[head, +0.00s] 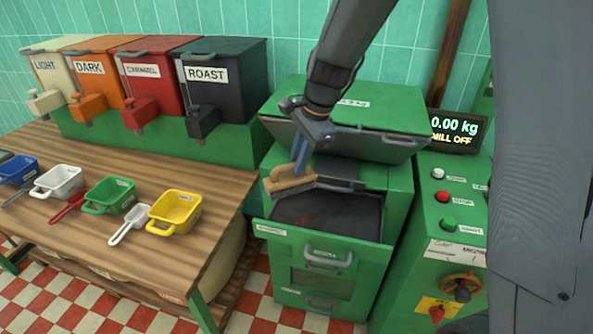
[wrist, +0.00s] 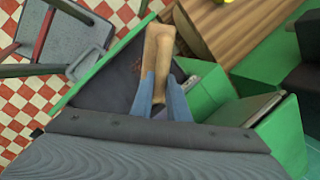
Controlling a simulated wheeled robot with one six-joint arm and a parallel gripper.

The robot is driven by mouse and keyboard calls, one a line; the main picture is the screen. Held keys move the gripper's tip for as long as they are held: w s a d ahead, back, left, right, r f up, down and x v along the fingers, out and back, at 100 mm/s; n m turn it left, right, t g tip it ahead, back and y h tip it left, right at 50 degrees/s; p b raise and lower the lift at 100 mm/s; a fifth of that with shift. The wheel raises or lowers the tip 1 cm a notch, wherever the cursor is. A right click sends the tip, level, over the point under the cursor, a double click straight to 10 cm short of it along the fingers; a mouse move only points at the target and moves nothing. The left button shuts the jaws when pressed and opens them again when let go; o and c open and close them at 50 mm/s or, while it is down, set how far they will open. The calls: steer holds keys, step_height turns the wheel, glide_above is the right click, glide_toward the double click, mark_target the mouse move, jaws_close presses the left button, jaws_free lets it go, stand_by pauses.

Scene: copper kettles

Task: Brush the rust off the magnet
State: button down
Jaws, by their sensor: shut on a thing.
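My gripper (head: 300,160) is shut on a wooden brush (head: 288,183), whose tan body sticks out to the left. In the wrist view, the brush (wrist: 158,58) stands between my two blue fingers (wrist: 160,98). The brush is above the dark opening of the green machine (head: 395,200). A grey-blue bar (head: 345,185) lies across the back of this opening, just right of the brush; it may be the magnet. I cannot tell whether the brush touches it. I cannot make out rust on it.
The machine's green front drawer (head: 320,270) has a dark inner surface (head: 335,215). A control panel (head: 455,205) stands right. Checkered floor (head: 255,310) shows between table and machine.

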steer(key=shift+w+d+n, duration=0.15)
steer(key=shift+d+n, duration=0.25)
steer(key=shift+n, duration=0.3)
step_height(320, 180, down, 5)
steer(key=b, duration=0.4)
steer(key=shift+r+b, duration=0.15)
steer(key=shift+b, duration=0.2)
